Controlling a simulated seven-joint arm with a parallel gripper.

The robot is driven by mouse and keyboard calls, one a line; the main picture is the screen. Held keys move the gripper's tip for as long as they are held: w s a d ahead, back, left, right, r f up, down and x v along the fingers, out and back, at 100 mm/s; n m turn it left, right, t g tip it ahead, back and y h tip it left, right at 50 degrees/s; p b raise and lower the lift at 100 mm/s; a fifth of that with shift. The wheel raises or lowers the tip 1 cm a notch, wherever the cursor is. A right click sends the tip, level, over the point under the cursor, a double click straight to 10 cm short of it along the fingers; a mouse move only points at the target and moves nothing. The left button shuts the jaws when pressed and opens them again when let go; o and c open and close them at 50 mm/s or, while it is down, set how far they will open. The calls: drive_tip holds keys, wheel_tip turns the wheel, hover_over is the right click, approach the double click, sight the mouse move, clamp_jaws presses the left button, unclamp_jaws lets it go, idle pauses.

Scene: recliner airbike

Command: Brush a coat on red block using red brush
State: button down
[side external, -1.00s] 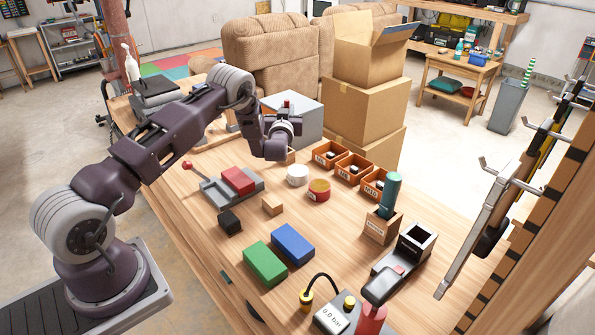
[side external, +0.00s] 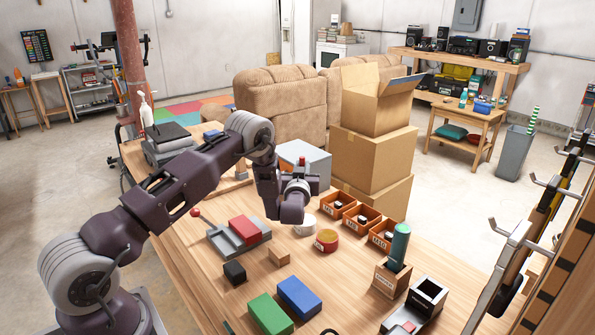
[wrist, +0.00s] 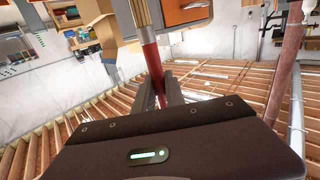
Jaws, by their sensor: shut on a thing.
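My gripper (wrist: 166,92) is shut on the red brush (wrist: 152,62) in the wrist view.
A white tub (side external: 305,225) and a red-and-yellow tin (side external: 327,240) stand near my gripper. Orange bins (side external: 362,218) are to the right. A black cube (side external: 234,273), wooden block (side external: 279,256), green block (side external: 269,313) and blue block (side external: 299,296) lie in front.

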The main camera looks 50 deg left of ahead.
drive_tip(key=s+d+f, duration=0.2)
drive_tip(key=d+f, duration=0.2)
drive_tip(key=f, duration=0.1)
drive_tip(key=shift+f, duration=0.2)
drive_tip(key=shift+d+f, duration=0.1)
drive_tip(key=shift+f, duration=0.45)
idle(1.5)
wheel_tip(320, 180, up, 7)
idle(0.7)
drive_tip(key=shift+r, duration=0.1)
